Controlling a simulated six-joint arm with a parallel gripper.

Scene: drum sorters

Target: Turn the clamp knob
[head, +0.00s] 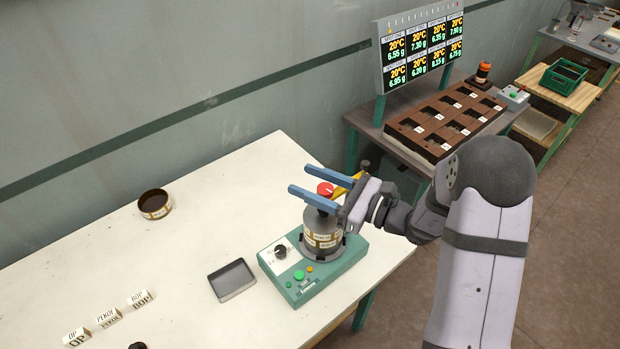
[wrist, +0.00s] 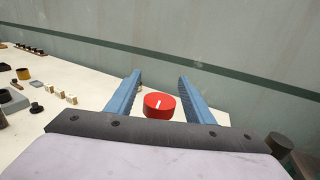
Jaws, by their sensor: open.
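The clamp knob (head: 325,189) is a red round knob on top of a grey and cream drum (head: 322,236), which stands on a green machine base (head: 340,267). In the wrist view the red knob (wrist: 159,105) shows a white mark on its top and appears between the two blue fingers. My gripper (head: 302,180) is open, its blue fingers apart and pointing left at about the knob's height. No contact with the knob can be made out. A yellow part (head: 346,184) beside the knob is partly hidden by the gripper.
A shallow grey tray (head: 232,280) lies left of the machine. A round dark tin (head: 154,204) and several labelled white blocks (head: 108,318) stand farther left on the white table (head: 200,240). A brown compartment box (head: 445,120) and display board (head: 420,45) are behind.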

